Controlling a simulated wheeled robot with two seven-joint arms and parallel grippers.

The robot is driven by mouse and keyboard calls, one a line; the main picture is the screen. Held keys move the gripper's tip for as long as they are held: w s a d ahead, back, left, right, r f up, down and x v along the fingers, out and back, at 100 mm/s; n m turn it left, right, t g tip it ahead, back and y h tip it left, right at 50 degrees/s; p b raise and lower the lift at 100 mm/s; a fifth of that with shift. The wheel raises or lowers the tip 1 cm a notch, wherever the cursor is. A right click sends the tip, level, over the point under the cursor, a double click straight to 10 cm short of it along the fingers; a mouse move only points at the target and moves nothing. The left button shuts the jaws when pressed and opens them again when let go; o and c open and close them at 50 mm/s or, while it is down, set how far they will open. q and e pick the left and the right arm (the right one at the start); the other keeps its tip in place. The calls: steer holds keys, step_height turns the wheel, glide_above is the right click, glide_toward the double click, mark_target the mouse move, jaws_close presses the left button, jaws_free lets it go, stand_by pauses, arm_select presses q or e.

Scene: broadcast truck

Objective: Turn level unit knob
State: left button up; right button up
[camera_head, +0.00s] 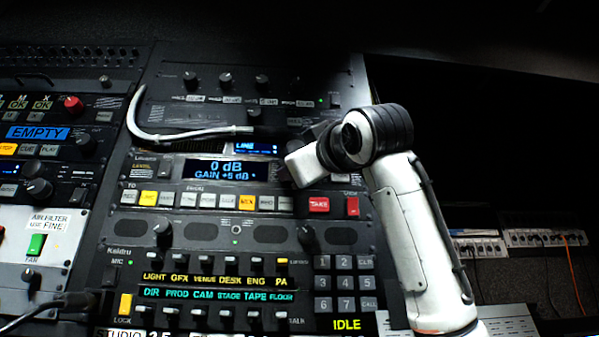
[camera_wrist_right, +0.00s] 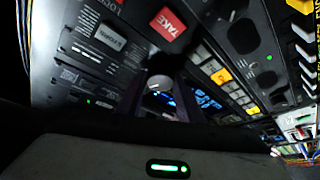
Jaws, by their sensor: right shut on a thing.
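The level unit (camera_head: 150,178) is a dark rack panel with a blue-lit display (camera_head: 232,170) reading "0 dB" and "GAIN +5 dB". Below the display runs a row of white and yellow buttons, with a red TAKE button (camera_head: 318,205) at the right. My right arm covers the panel's right part in the head view, hiding the knob and fingertips there. In the right wrist view, the round grey-topped knob (camera_wrist_right: 159,81) sits between the dark fingers of my right gripper (camera_wrist_right: 158,92), which is shut on it. My left gripper is not in view.
A panel with several knobs (camera_head: 225,80) is above, and an intercom panel with a keypad (camera_head: 343,283) is below.

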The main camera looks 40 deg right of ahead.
steer(key=shift+a+f+m+h+b, duration=0.15)
steer(key=shift+m+h+b, duration=0.15)
steer(key=shift+m+h, duration=0.45)
steer(key=shift+m, duration=0.45)
steer(key=o, duration=1.1)
steer(key=shift+c, duration=0.2)
steer(key=shift+s, duration=0.1)
steer(key=b+v, duration=0.4)
steer(key=v, duration=0.6)
